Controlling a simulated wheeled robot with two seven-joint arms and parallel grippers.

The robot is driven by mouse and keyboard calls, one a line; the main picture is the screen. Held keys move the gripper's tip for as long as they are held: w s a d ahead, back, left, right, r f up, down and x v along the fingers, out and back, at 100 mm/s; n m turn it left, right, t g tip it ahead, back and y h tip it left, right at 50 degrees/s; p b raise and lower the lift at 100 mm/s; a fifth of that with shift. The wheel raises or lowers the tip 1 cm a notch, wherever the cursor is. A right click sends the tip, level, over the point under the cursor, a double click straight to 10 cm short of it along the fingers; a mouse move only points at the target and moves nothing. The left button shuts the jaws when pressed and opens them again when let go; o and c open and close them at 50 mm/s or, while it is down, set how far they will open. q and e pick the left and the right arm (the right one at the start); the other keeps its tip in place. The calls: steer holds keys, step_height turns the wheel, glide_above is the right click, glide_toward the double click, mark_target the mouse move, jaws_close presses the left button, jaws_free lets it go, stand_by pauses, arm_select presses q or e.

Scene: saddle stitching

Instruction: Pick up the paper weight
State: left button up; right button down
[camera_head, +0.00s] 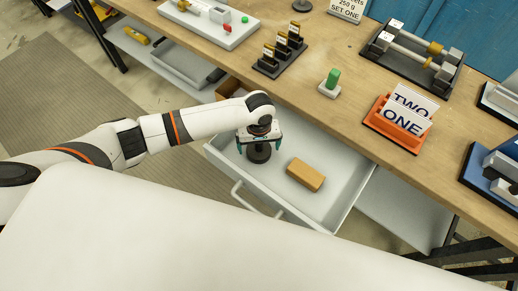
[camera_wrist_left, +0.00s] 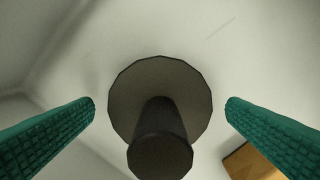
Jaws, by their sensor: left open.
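The paper weight (camera_head: 259,153) is a dark round base with a narrower knobbed post, standing in the open drawer (camera_head: 352,192). In the left wrist view the paper weight (camera_wrist_left: 160,100) shows from above, between the two green fingers. My left gripper (camera_head: 260,146) points down over it in the drawer. Its fingers (camera_wrist_left: 160,108) are open, one on each side of the knob, with a clear gap to it on both sides. The gripper hides the top of the paper weight in the head view. My right gripper is not in view.
A tan block (camera_head: 305,174) lies in the drawer to the right of the paper weight; its corner shows in the wrist view (camera_wrist_left: 252,162). The drawer walls surround both. The workbench (camera_head: 330,62) above carries an orange card holder (camera_head: 398,126), a green-topped piece (camera_head: 331,82) and black stands.

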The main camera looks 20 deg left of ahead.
arm_select(q)
steer(key=shift+c, duration=0.5)
steer(key=c, duration=1.5)
steer(key=shift+w+r, duration=0.1)
steer(key=shift+c, duration=0.8)
